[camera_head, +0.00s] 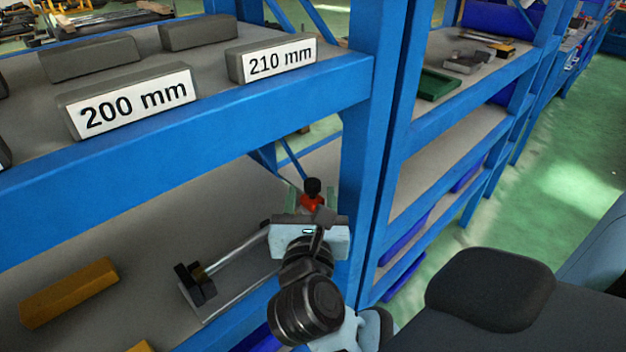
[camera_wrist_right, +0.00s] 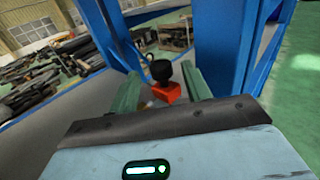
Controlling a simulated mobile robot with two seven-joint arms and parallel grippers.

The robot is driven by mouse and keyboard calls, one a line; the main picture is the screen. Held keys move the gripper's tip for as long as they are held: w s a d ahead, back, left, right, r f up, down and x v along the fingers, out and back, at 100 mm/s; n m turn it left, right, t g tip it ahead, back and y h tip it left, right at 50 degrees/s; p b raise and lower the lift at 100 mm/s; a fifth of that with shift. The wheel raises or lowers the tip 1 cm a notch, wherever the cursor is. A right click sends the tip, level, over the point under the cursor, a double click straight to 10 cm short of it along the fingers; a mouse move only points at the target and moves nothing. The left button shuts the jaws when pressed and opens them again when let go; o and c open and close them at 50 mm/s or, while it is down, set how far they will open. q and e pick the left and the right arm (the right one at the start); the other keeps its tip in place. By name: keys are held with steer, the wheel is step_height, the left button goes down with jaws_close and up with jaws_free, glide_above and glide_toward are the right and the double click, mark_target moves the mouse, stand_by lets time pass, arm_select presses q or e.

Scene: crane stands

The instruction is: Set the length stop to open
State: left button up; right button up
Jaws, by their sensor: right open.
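A small lever with a black knob and red base (camera_head: 312,190) shows just beyond my right gripper on the lower shelf, beside the blue post. My right gripper (camera_head: 311,198) is open, with its green fingers on either side of the red part. In the right wrist view the black knob and red base (camera_wrist_right: 164,82) stand between the open fingers (camera_wrist_right: 163,90), with gaps at the sides; contact cannot be told. A device with metal rails and a dark end block (camera_head: 196,286) lies left of the gripper; the gripper hides its right end. My left gripper is not in view.
Grey blocks labelled 200 mm (camera_head: 134,103) and 210 mm (camera_head: 272,60) sit on the upper shelf. A yellow bar (camera_head: 68,292) lies on the lower shelf. The blue rack post (camera_head: 368,140) rises close to the right of my gripper. Upper-shelf beam (camera_head: 190,145) overhangs.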

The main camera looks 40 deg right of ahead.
mark_target(312, 189)
steer(key=shift+x, duration=2.15)
jaws_close()
